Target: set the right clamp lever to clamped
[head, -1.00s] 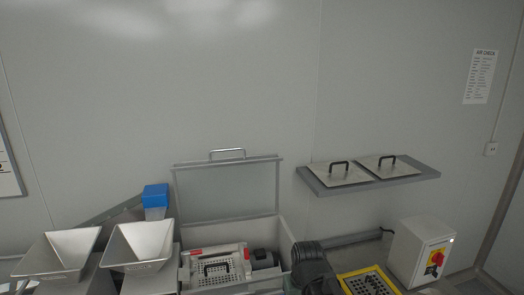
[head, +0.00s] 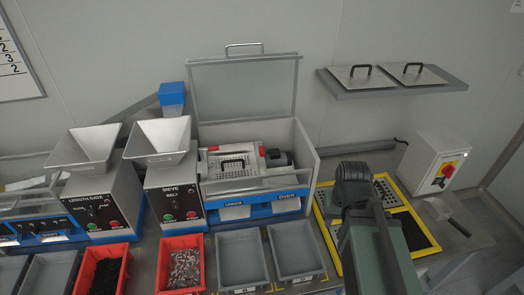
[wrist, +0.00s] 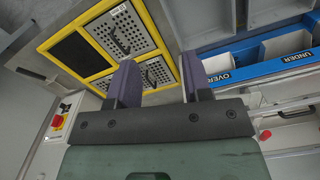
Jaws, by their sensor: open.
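The sieve unit (head: 250,205) stands mid-picture in the head view, its clear lid raised. Inside lies a perforated plate with a black handle (head: 233,163). A small red part (head: 212,149) shows at its left and another (head: 261,151) at its right, near a dark motor-like cylinder; the latter may be the right clamp lever, but its position is too small to tell. My gripper (wrist: 158,80) is open and empty in the wrist view, apart from the sieve unit. In the head view my arm hides the fingertips.
A yellow-framed rack (head: 428,238) with perforated plates lies right of the sieve, partly behind my arm. A switch box (head: 436,162) with a red knob stands beyond. Grey bins (head: 297,252) and red bins (head: 180,290) line the front. A wall shelf (head: 395,88) holds two handled plates.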

